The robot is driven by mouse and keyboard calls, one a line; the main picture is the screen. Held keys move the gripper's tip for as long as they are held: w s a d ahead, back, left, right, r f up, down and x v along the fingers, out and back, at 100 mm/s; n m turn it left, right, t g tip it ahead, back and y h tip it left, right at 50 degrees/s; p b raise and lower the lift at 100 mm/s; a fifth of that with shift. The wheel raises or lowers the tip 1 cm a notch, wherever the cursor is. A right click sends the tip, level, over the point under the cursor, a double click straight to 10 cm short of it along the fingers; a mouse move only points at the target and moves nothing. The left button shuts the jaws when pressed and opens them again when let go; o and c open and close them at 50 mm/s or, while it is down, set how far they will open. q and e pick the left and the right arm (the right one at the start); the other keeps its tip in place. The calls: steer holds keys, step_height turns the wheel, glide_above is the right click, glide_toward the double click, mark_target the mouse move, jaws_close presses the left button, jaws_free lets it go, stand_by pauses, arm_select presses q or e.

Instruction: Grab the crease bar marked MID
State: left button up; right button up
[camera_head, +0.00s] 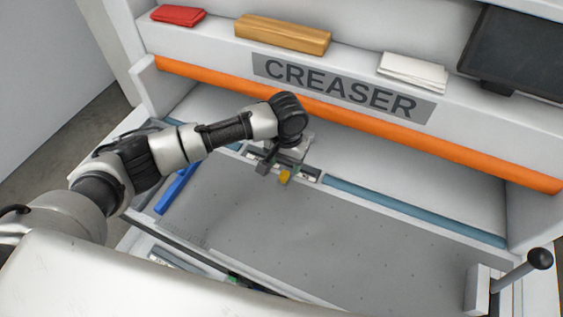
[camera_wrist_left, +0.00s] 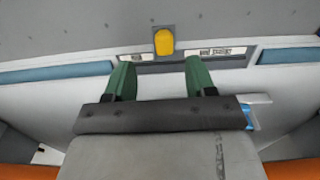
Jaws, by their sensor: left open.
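A short dark bar with white labels (camera_head: 309,171) lies along the far edge of the grey creaser bed, between two blue strips. It also shows in the left wrist view (camera_wrist_left: 187,57), where the small label print is too blurred to read surely as MID. A yellow tab (camera_head: 285,177) sits at the bar's middle, and it also shows in the left wrist view (camera_wrist_left: 164,41). My left gripper (camera_head: 273,163) is above the bar and hides part of it. Its green-tipped fingers (camera_wrist_left: 160,76) are apart with nothing between them, roughly lined up with the tab. My right gripper is not in view.
An orange rail (camera_head: 350,117) runs across the machine above and behind my left gripper. A grey perforated bed (camera_head: 310,235) lies clear in front. A blue piece (camera_head: 178,187) is at the left, and a black-knobbed lever (camera_head: 540,259) stands at the right.

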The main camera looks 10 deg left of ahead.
mark_target(283, 176)
arm_select(q)
steer(key=shift+f, duration=0.95)
steer(key=f, duration=0.1)
steer(key=f+p, duration=0.1)
steer(key=f, duration=0.1)
steer(key=f+p, duration=0.1)
steer(key=f, duration=0.1)
steer(key=shift+s+a, duration=0.15)
steer(key=shift+a, duration=0.15)
steer(key=shift+f, duration=0.3)
steer(key=shift+c, duration=0.4)
jaws_close()
steer(key=shift+r, duration=0.2)
